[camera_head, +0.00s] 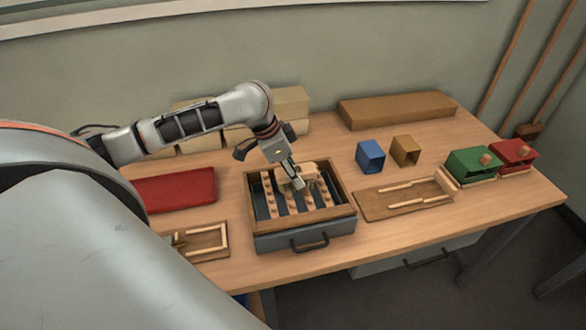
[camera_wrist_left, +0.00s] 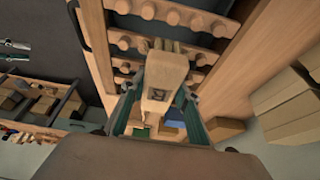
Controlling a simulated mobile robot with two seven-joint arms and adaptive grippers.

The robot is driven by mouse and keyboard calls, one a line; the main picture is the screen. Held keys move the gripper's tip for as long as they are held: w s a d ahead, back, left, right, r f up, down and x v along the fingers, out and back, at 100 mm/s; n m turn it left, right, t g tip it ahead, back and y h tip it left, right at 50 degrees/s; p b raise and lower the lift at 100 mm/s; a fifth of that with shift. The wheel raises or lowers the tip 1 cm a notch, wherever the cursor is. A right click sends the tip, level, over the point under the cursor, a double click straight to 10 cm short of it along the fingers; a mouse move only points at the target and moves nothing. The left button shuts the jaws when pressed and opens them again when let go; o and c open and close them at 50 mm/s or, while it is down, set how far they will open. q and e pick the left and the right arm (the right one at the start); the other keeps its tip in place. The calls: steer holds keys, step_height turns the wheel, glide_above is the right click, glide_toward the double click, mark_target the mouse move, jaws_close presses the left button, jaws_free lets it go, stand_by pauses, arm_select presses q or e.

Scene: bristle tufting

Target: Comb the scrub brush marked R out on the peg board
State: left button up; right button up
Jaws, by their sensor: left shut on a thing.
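The peg board (camera_head: 289,200) has rows of wooden pegs and lies inside a wood-rimmed grey box (camera_head: 345,216) with a front handle. My left gripper (camera_head: 297,183) is over the board, shut on a light wooden brush (camera_head: 309,170). In the left wrist view the brush (camera_wrist_left: 164,72) sits between the two fingers of the gripper (camera_wrist_left: 158,105), with pale bristles pointing at the peg rows (camera_wrist_left: 165,43). I cannot tell whether the bristles touch the pegs. No letter R is readable on the brush. My right gripper is not in view.
A red mat (camera_head: 178,189) lies left of the box, and a small wooden tray (camera_head: 222,226) in front of it. Right of the box are a wooden tray (camera_head: 375,212), a blue box (camera_head: 370,156), a tan box (camera_head: 404,151), a green bin (camera_head: 471,163) and a red bin (camera_head: 512,156).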

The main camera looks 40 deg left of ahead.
arm_select(q)
steer(key=shift+s+d, duration=1.4)
steer(key=shift+d, duration=0.2)
steer(key=shift+w+a, duration=1.45)
steer(key=shift+a, duration=0.2)
steer(key=shift+s+d, duration=1.45)
steer(key=shift+d, duration=0.2)
steer(key=shift+w+a, duration=1.5)
steer(key=shift+a, duration=0.25)
steer(key=shift+s+d+r, duration=0.1)
steer(key=shift+s+d, duration=1.35)
steer(key=shift+d, duration=0.3)
steer(key=shift+w+a, duration=1.4)
steer(key=shift+a, duration=0.25)
